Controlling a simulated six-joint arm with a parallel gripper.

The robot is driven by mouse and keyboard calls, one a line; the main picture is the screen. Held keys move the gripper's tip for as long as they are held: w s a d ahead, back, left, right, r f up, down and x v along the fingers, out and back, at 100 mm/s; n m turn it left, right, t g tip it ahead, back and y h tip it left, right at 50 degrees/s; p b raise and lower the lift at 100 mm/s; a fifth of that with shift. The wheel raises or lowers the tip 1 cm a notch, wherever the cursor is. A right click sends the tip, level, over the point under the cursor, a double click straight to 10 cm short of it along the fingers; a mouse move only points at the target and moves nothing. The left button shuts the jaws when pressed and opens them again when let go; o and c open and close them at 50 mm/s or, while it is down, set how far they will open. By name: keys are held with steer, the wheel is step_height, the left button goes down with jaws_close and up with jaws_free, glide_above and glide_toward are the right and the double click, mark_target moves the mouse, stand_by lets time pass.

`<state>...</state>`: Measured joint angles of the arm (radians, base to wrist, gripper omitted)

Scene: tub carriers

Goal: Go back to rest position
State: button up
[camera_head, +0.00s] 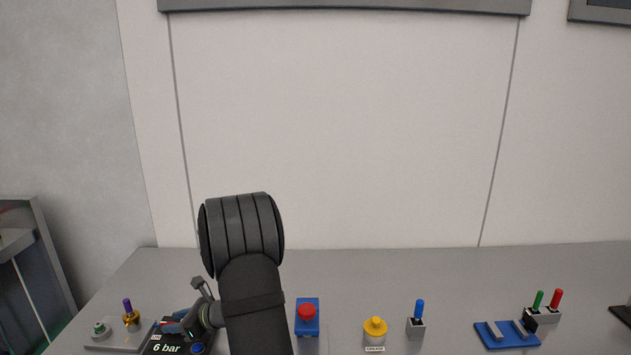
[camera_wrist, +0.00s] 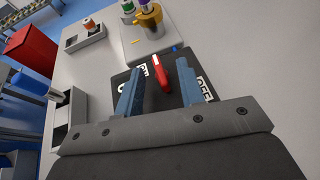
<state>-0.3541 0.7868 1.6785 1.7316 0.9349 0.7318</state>
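My gripper (camera_wrist: 160,66) is open in the wrist view, its two blue fingers apart. A red lever (camera_wrist: 161,76) on a black plate (camera_wrist: 150,104) with white lettering stands between the fingers, with a gap on each side. In the head view my arm reaches down at the left.
Left of the plate is a grey base (camera_head: 118,345) with green and purple-topped parts. To the right stand a red button on a blue base (camera_head: 308,327), a yellow knob (camera_head: 375,328), a blue-handled switch (camera_head: 417,325) and a blue holder (camera_head: 506,336). The table's back is clear.

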steer(key=v, duration=1.5)
steer(key=a+f+n+g+h, duration=0.1)
steer(key=a+n, duration=0.1)
steer(key=n, duration=0.1)
steer(key=s+a+f+n+g+h, duration=0.1)
steer(key=a+n+h, duration=0.1)
steer(key=n, duration=0.1)
steer(key=s+a+f+n+g+h, duration=0.1)
steer(key=a+n, duration=0.1)
steer(key=n, duration=0.1)
steer(key=shift+f+n, duration=0.3)
steer(key=shift+n, duration=0.1)
steer(key=shift+a+f+n+h, duration=0.25)
steer(key=shift+a+n+h, duration=0.4)
steer(key=shift+n, duration=0.55)
steer(key=shift+w+a+f+n+h, duration=0.1)
steer(key=shift+a+n+h, duration=0.25)
steer(key=shift+n, duration=0.35)
steer(key=shift+w+a+f+n+h, duration=0.1)
steer(key=shift+a+n+h, duration=0.1)
steer(key=shift+n+h, duration=0.35)
